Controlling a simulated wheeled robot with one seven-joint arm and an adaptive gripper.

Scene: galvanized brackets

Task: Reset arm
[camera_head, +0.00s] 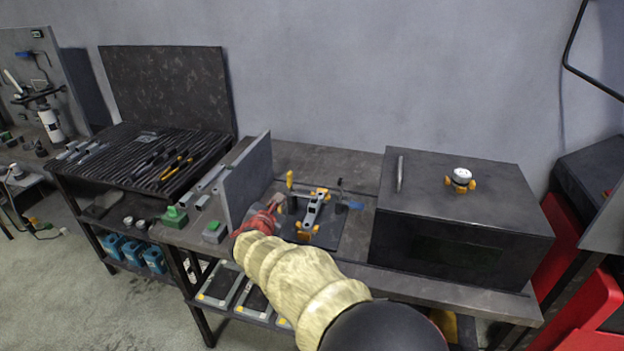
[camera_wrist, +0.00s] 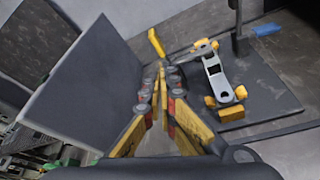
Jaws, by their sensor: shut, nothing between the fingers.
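My arm (camera_head: 300,272) reaches from the lower right of the head view over the front of the workbench. A grey metal bracket (camera_wrist: 218,77) with yellow clamps sits on a dark fixture plate (camera_wrist: 262,98) to the right of the fingers. The bracket also shows in the head view (camera_head: 312,210). The gripper is apart from the bracket.
An upright grey panel (camera_head: 249,178) stands just left of the gripper. A large dark box (camera_head: 460,222) with a white-topped knob stands to the right. A yellow handle (camera_wrist: 156,42) rises beyond the fingertips. A ribbed rack (camera_head: 150,160) with tools lies farther left.

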